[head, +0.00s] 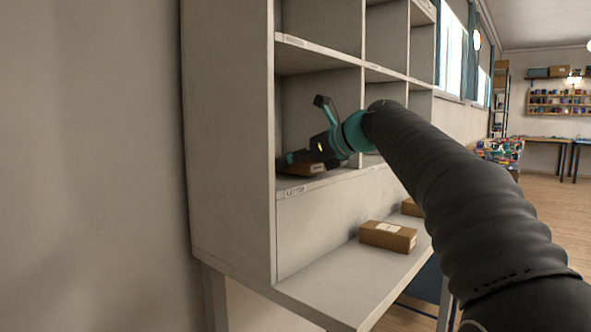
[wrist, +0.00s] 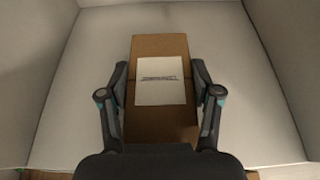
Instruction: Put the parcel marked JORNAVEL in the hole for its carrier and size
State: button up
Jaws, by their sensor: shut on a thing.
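In the wrist view a brown cardboard parcel (wrist: 160,50) with a white label lies between the fingers of my gripper (wrist: 161,90). The label's print is too blurred to read. My gripper is shut on this parcel, inside a white-walled hole. In the head view my gripper (head: 300,162) reaches into the lower left hole of the shelf unit (head: 228,130). The parcel (head: 312,169) shows there low, close to the hole's floor; I cannot tell whether it rests on it. A small label strip (head: 295,191) on the edge below this hole is hard to read.
Another brown parcel (head: 388,236) with a white label lies on the ledge below the holes. Part of a further parcel (head: 411,207) shows behind it, partly hidden by my arm. Upright dividers separate the holes. A wall stands close on the left.

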jog(key=shift+w+a+f, duration=0.1)
jog(key=shift+a+f, duration=0.05)
jog(key=shift+f, duration=0.2)
jog(key=o, duration=1.2)
jog(key=shift+o, duration=0.2)
jog(key=shift+r, duration=0.2)
jog(key=p+v, duration=0.1)
jog(key=v, duration=1.1)
jog(key=shift+r, duration=0.1)
